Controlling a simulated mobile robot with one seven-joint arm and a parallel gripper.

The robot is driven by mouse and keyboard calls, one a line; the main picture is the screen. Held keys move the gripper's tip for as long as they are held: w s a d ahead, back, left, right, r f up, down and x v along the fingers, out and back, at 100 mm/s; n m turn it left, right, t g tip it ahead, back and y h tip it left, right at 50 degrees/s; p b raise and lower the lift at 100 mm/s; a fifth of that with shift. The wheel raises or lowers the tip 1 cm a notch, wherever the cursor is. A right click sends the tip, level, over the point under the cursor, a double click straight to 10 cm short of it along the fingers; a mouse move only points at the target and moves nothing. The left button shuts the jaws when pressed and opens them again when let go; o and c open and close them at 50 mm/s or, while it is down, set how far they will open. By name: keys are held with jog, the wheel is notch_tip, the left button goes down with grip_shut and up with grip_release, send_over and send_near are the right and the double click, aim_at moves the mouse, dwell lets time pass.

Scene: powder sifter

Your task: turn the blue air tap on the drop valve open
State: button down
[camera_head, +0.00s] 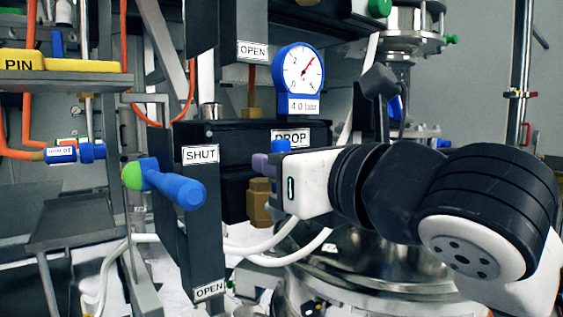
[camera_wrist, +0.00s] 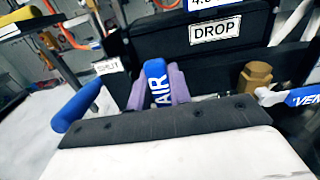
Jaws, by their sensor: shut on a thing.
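The blue air tap (camera_wrist: 157,72), marked AIR, stands between the purple fingers of my gripper (camera_wrist: 159,86) in the wrist view. My gripper is shut on this tap, with one finger on each side. The tap sits in front of the black drop valve box, below the DROP label (camera_wrist: 216,29). In the head view my gripper (camera_head: 266,162) reaches in from the right, and a bit of the blue tap (camera_head: 281,147) shows above the purple finger. The rest of the tap is hidden there.
A lever with a blue handle (camera_head: 178,189) sticks out left of my gripper, between SHUT (camera_head: 200,155) and OPEN (camera_head: 208,290) labels. A blue VENT handle (camera_wrist: 303,96) and a brass fitting (camera_wrist: 255,78) are to the right. A blue gauge (camera_head: 300,72) stands above the box.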

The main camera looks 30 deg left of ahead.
jog(key=c, duration=1.3)
grip_release()
jog(key=shift+d, duration=0.1)
jog(key=b+v, duration=0.2)
jog(key=v, duration=1.1)
jog(key=shift+s+d, duration=0.15)
jog(key=shift+d, duration=0.2)
